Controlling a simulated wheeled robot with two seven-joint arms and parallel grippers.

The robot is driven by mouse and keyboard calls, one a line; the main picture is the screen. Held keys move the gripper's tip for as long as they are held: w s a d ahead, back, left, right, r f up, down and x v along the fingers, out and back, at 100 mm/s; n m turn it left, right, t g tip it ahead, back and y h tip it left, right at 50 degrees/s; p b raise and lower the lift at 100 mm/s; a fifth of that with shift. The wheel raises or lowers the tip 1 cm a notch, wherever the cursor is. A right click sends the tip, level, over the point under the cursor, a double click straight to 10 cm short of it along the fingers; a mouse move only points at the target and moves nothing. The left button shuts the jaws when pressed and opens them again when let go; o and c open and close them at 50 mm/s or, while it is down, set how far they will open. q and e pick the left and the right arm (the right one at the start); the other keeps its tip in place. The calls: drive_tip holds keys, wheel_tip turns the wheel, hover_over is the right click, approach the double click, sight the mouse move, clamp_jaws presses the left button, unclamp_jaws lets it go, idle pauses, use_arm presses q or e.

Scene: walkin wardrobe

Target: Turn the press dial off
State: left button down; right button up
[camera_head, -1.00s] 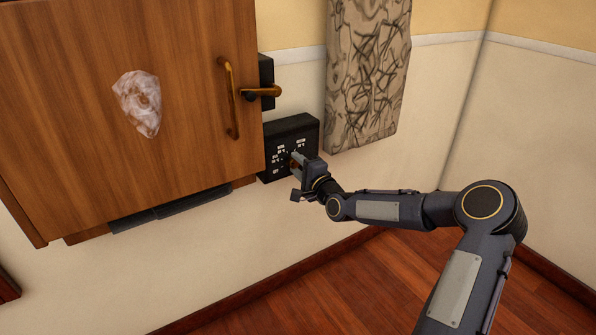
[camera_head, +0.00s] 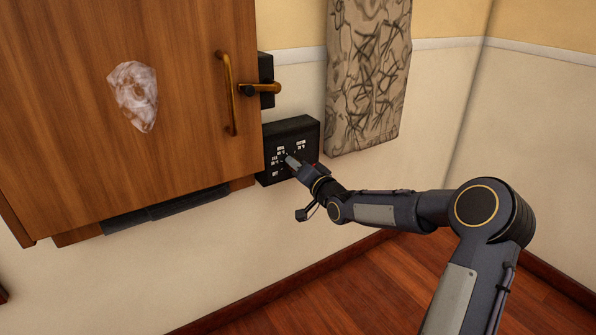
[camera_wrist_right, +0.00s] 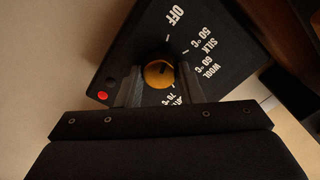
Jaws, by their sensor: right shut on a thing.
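The black press control box (camera_head: 309,132) is on the wall just right of the wooden cabinet. In the right wrist view its face (camera_wrist_right: 225,72) has white labels, among them OFF, SILK and WOOL with temperatures, and a red lamp (camera_wrist_right: 105,97). The round brass dial (camera_wrist_right: 158,72) carries a dark pointer line; its exact setting is hard to tell. My right gripper (camera_head: 291,161) reaches the box face from the lower right. In the right wrist view its fingers (camera_wrist_right: 159,82) are shut on the dial, one on each side. My left gripper is not in view.
The wooden cabinet door (camera_head: 180,120) with a brass handle (camera_head: 229,95) is close left of the box. A brass lever (camera_head: 262,88) sits above it. A patterned padded board (camera_head: 368,75) hangs at upper right. The floor below is clear.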

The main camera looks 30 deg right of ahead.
drive_tip(key=shift+f+n, duration=0.1)
drive_tip(key=shift+n, duration=0.4)
drive_tip(key=o, duration=1)
drive_tip(key=shift+c, duration=0.2)
drive_tip(key=s+p, duration=0.2)
drive_tip(key=s, duration=0.6)
drive_tip(key=shift+d, duration=0.3)
